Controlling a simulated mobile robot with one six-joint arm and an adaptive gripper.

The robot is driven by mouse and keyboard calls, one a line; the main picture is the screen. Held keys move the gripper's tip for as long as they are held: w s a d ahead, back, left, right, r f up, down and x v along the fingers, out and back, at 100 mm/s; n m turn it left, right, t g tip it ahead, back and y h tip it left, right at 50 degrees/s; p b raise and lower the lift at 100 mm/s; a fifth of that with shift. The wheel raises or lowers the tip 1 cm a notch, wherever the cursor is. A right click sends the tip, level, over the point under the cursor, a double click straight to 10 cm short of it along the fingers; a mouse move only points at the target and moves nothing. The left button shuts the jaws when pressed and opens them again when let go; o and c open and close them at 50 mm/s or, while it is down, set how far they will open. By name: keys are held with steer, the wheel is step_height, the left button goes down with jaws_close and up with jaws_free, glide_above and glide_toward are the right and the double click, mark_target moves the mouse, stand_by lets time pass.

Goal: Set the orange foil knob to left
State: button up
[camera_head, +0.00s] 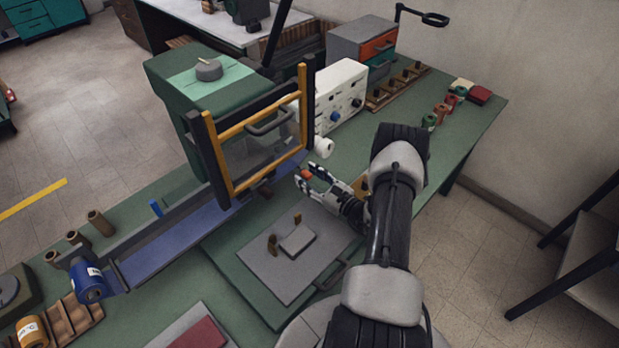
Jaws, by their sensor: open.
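A small orange spot (306,174) shows at the fingertips of my gripper (309,176); it may be the orange foil knob, but it is too small to tell its setting. My gripper is open and points left, toward the green press with its yellow-and-black frame (224,158). I cannot tell whether the fingers touch the orange spot. A white control box (347,88) stands behind, with a blue knob (335,117) and dark knobs on its face.
A white roll (324,147) is just beyond my gripper. A grey plate (285,268) with small upright pieces lies below it. A wooden rack (395,88) and several coloured rolls (440,113) stand at the back right.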

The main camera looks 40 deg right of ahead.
steer(key=shift+c, duration=0.2)
jaws_close()
stand_by(0.3)
